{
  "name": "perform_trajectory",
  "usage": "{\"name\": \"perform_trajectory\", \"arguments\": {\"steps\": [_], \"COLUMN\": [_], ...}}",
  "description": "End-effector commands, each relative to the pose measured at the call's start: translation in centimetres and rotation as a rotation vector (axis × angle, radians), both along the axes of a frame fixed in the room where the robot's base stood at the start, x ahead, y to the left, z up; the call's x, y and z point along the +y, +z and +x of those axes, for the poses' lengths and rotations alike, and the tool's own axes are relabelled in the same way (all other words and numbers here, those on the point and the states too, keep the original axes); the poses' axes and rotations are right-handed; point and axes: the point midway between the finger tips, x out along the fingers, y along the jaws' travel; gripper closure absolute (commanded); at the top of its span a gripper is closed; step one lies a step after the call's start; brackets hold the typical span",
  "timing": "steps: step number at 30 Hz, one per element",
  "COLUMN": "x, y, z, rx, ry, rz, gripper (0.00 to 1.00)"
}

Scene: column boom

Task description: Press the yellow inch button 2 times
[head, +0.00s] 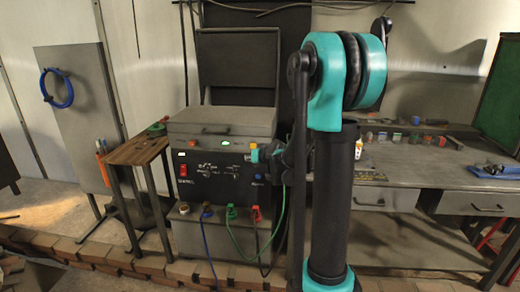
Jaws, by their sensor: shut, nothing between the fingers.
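A grey machine with a dark control panel (212,175) stands left of centre. Whether the tip touches the panel I cannot tell. A red switch (183,170) is at the panel's left and a small blue knob (258,177) at its lower right.
A green light (225,142) glows above the panel. Green (231,212) and red (256,213) clamps with cables are on the machine's lower front. A wooden side table (138,151) stands left; a long workbench (410,160) with small items stands right.

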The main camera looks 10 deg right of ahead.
Motion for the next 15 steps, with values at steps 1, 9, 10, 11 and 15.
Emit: {"name": "perform_trajectory", "arguments": {"steps": [1, 9, 10, 11, 15], "x": [0.0, -0.1, -0.2, -0.3, -0.8], "y": [0.0, 0.0, 0.0, 0.0, 0.0], "z": [0.0, 0.3, 0.5, 0.8, 2.2], "rx": [0.0, 0.001, 0.001, 0.001, 0.002], "ry": [0.0, 0.0, -0.001, -0.001, -0.001], "rz": [0.0, 0.0, -0.001, -0.001, 0.0], "gripper": [1.0, 1.0, 1.0, 1.0, 1.0]}}
